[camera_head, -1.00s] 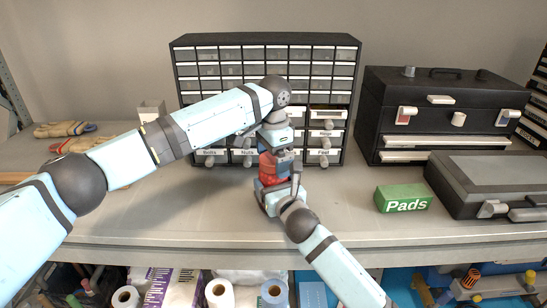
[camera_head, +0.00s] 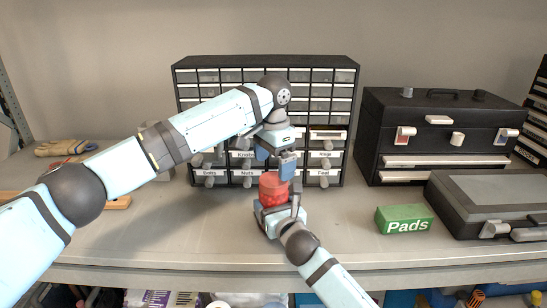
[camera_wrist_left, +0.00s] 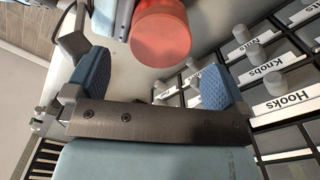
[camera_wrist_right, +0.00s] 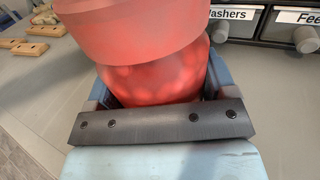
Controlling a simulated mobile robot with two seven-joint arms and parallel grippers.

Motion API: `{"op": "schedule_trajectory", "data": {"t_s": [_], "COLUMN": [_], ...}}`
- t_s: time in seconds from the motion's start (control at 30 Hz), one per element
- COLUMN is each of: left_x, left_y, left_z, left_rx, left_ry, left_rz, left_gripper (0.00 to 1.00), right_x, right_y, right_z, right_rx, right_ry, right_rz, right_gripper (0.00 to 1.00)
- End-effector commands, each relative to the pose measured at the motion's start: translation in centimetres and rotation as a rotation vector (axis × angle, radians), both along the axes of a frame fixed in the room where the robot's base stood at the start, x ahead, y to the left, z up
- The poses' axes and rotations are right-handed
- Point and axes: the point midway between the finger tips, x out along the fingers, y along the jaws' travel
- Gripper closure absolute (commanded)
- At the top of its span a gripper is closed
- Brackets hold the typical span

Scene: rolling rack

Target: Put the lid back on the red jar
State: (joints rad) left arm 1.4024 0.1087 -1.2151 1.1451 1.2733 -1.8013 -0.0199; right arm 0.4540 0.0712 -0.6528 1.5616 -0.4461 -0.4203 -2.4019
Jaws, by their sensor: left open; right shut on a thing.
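The red jar (camera_head: 272,198) stands upright in my right gripper (camera_head: 277,214) above the grey shelf. In the right wrist view the jar's see-through body (camera_wrist_right: 155,80) sits between the fingers, with round contents showing. The red lid (camera_head: 271,181) rests on top of the jar; it shows as a wider red cap in the right wrist view (camera_wrist_right: 135,28) and from above in the left wrist view (camera_wrist_left: 160,35). I cannot tell whether it is fully seated. My left gripper (camera_head: 275,163) is open and empty just above the lid, apart from it (camera_wrist_left: 155,85).
A drawer cabinet (camera_head: 210,77) with labelled small drawers stands close behind the jar. A black toolbox (camera_head: 400,135), a green Pads box (camera_head: 404,218) and a grey case (camera_head: 490,190) are to the right. Gloves (camera_head: 62,147) lie at the left. The front shelf strip is clear.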

Motion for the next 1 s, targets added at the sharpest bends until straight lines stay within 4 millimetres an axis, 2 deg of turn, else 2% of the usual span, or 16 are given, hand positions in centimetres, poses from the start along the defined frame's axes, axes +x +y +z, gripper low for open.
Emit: {"op": "schedule_trajectory", "data": {"t_s": [0.2,0.4,0.83,1.0], "left_x": [0.1,0.0,0.0,0.0], "left_y": [0.0,0.0,0.0,0.1], "left_z": [1.8,2.8,2.9,1.6], "left_rx": [0.001,0.001,0.001,0.003], "left_ry": [-0.002,-0.001,-0.001,0.001], "left_rz": [0.333,0.550,0.601,0.600], "left_gripper": [0.00,0.00,0.00,0.00], "right_x": [0.0,0.0,0.0,0.0], "right_y": [0.0,0.0,0.0,0.0], "right_z": [0.0,0.0,0.0,0.0], "right_rx": [0.000,0.000,0.000,0.000], "right_ry": [0.001,0.001,0.001,0.001], "right_rz": [0.000,0.000,0.000,0.000], "right_gripper": [0.89,0.89,0.89,0.89]}}
